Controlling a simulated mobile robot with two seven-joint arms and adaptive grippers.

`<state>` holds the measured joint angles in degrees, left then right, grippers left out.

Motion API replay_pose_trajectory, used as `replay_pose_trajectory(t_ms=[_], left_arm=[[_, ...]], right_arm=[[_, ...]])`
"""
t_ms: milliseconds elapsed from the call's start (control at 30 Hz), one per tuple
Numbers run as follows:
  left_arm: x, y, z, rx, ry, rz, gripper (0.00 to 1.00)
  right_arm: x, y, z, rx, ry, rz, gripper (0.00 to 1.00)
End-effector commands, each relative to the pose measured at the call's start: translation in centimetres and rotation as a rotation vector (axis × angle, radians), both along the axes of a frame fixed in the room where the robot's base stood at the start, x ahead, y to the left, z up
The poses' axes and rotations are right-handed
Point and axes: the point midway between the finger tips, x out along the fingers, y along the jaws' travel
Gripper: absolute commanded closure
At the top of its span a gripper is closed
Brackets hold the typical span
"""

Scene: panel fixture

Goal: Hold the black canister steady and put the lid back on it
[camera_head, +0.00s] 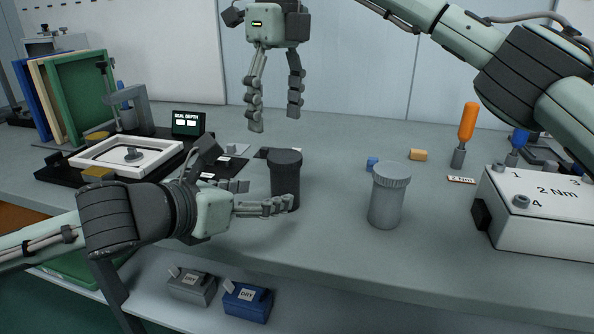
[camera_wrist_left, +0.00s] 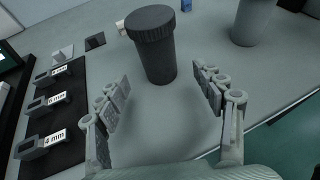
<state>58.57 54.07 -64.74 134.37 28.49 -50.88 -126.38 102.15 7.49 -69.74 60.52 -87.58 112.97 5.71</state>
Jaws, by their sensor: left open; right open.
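The black canister (camera_head: 285,185) stands upright on the bench with a wide ridged black lid (camera_head: 284,157) on its top; I cannot tell how tightly the lid sits. In the left wrist view the canister (camera_wrist_left: 158,62) stands just ahead of and between my fingertips. My left gripper (camera_head: 266,196) is open and low beside the canister, one finger passing in front of it; the wrist view shows gaps on both sides. My right gripper (camera_head: 275,120) is open and empty, pointing down above the lid.
A grey canister with a ridged lid (camera_head: 388,195) stands to the right. A white box (camera_head: 540,215) and an orange-handled screwdriver (camera_head: 467,128) are farther right. A white-framed tray (camera_head: 125,155) and a small display (camera_head: 188,124) are at left. Bench between the canisters is clear.

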Motion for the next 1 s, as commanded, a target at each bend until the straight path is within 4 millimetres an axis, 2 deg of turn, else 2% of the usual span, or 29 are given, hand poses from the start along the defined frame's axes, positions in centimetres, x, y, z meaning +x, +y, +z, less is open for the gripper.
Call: replay_pose_trajectory(t_ms=[133, 500, 1000], left_arm=[[-0.1, 0.1, 0.2, 0.025, -0.018, -0.014, 0.32], [0.2, -0.1, 0.0, 0.023, -0.017, -0.013, 0.32], [5.1, -3.8, -2.5, 0.022, -0.017, -0.014, 0.32]], right_arm=[[0.1, -1.2, 1.0, -0.049, -0.013, -0.018, 0.32], [0.0, -1.1, 0.9, -0.048, -0.012, -0.017, 0.32], [0.0, -1.1, 0.9, -0.047, -0.011, -0.017, 0.32]])
